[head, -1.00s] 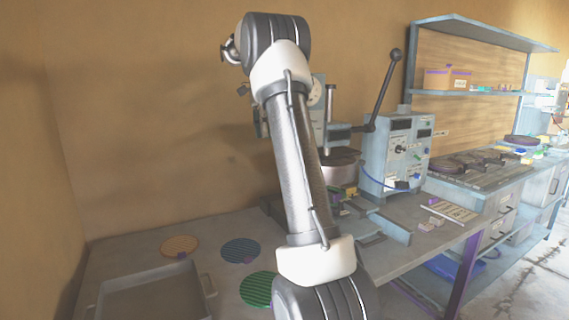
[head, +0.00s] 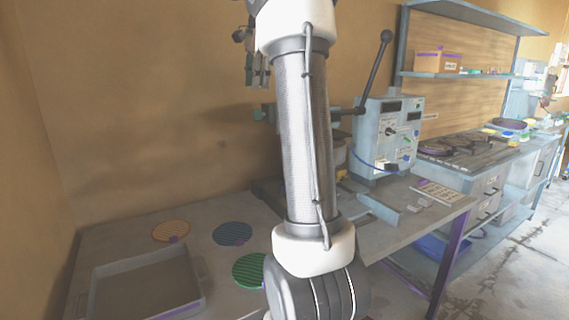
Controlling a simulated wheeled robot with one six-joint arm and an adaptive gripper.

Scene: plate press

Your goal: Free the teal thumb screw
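The press (head: 341,150) stands on the bench behind my arm, which covers most of it. Its long lever (head: 376,70) rises to the right, with a dark knob at the top. A small teal-green part (head: 260,114) shows just left of my arm at press height; I cannot tell whether it is the thumb screw. My gripper (head: 256,68) hangs fingers down at the upper left of the arm, partly hidden by it, above that teal part and apart from it in the picture. Its opening is too small and dark to judge.
A grey control box (head: 388,135) stands right of the press. A grey tray (head: 145,285) and orange (head: 171,230), blue (head: 233,233) and green (head: 248,270) discs lie at left. A keypad-like panel (head: 438,191) lies at the right bench edge. Shelving stands behind.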

